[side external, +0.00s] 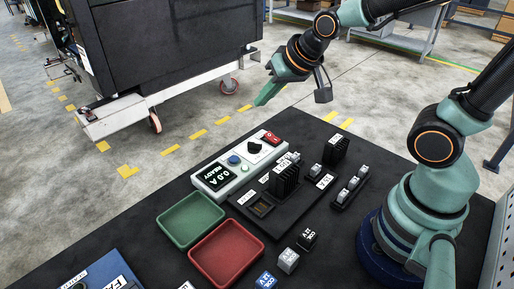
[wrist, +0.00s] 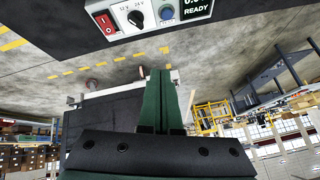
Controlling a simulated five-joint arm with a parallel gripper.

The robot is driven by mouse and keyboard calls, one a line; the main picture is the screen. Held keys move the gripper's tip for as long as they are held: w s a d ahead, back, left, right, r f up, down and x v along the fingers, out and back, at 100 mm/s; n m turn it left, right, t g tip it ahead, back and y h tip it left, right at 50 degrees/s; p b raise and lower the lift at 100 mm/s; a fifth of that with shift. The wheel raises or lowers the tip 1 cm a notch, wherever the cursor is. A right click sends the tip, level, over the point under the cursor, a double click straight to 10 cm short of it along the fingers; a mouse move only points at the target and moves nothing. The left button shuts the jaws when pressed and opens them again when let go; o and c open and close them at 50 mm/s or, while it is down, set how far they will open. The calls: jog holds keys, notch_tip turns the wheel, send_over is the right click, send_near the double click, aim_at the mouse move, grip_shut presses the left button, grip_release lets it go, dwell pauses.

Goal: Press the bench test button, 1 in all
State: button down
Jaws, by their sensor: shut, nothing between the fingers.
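The bench test unit (side external: 212,191) is a pale box on the dark bench. Its display reads 0.0 A READY, and it has a round blue button (side external: 234,160), a black knob (side external: 255,146) and a red switch (side external: 271,138). In the wrist view the unit shows at the top edge, partly cut off, with the blue button (wrist: 166,13) at the frame's top. My gripper (side external: 261,101) is raised, appearing above the unit in the side view and apart from it. Its green fingers (wrist: 160,76) are together and empty.
A green tray (side external: 192,219) and a red tray (side external: 227,252) sit in front of the unit. A dark board with black finned modules (side external: 284,180) lies to its right. Small labelled blocks (side external: 288,260) stand near the front. A dark cabinet on a trolley (side external: 170,45) stands beyond the bench.

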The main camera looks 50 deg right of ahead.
aim_at(237, 161)
jog(key=w+a+f+m+t, duration=0.1)
jog(key=w+a+f+m, duration=0.3)
jog(key=w+f, duration=0.2)
jog(key=shift+f+t+y, duration=0.25)
jog(key=shift+t+y, duration=0.15)
jog(key=shift+f, duration=4.4)
jog(key=shift+f, duration=0.15)
jog(key=shift+d+f, duration=0.1)
jog(key=shift+f, duration=0.15)
jog(key=shift+f, duration=0.5)
jog(key=shift+s+r, duration=0.1)
jog(key=shift+r, duration=0.85)
